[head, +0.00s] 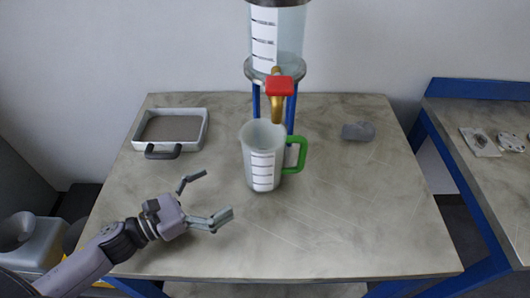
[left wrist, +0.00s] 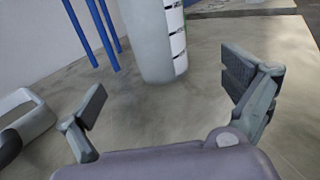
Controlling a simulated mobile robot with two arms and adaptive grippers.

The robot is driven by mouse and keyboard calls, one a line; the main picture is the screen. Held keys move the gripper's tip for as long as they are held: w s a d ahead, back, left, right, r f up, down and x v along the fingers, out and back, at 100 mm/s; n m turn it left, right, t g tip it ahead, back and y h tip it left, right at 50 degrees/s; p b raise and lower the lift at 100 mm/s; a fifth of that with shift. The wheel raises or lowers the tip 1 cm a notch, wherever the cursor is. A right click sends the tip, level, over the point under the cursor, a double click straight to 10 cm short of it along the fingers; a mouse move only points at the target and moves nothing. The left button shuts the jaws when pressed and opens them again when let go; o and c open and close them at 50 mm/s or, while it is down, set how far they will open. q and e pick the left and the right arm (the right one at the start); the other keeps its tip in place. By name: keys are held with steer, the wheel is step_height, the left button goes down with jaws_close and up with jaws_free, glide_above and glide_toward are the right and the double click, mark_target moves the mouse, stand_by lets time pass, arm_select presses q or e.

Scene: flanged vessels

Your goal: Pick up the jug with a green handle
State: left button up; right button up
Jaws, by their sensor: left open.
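The jug (head: 262,158) is a translucent grey vessel with a white marked scale and a green handle (head: 297,155) on its right side. It stands upright on the table, in front of the tap of a raised tank. My left gripper (head: 212,197) is open and empty, to the left of the jug and nearer the front edge, apart from it. In the left wrist view the jug (left wrist: 152,40) stands beyond the open fingers (left wrist: 165,95); its top is cut off and its handle is mostly hidden behind its body. My right gripper is not in view.
The tank (head: 287,40) stands on blue legs behind the jug, with a red-handled brass tap (head: 279,88) above it. A grey tray (head: 204,130) lies at the back left, and a small grey object (head: 358,131) at the right. The table's front right (head: 370,235) is clear.

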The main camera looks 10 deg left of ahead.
mark_target(248, 173)
arm_select(q)
steer(key=p+x, duration=0.2)
steer(key=x, duration=0.6)
steer(key=shift+w+d, duration=0.1)
steer(key=shift+w, duration=0.15)
steer(key=p+x, duration=0.2)
steer(key=x, duration=0.3)
steer(key=shift+w+d, duration=0.1)
steer(key=shift+c, duration=0.3)
steer(key=c, duration=1.3)
steer(key=shift+c, duration=0.8)
steer(key=shift+r, duration=0.2)
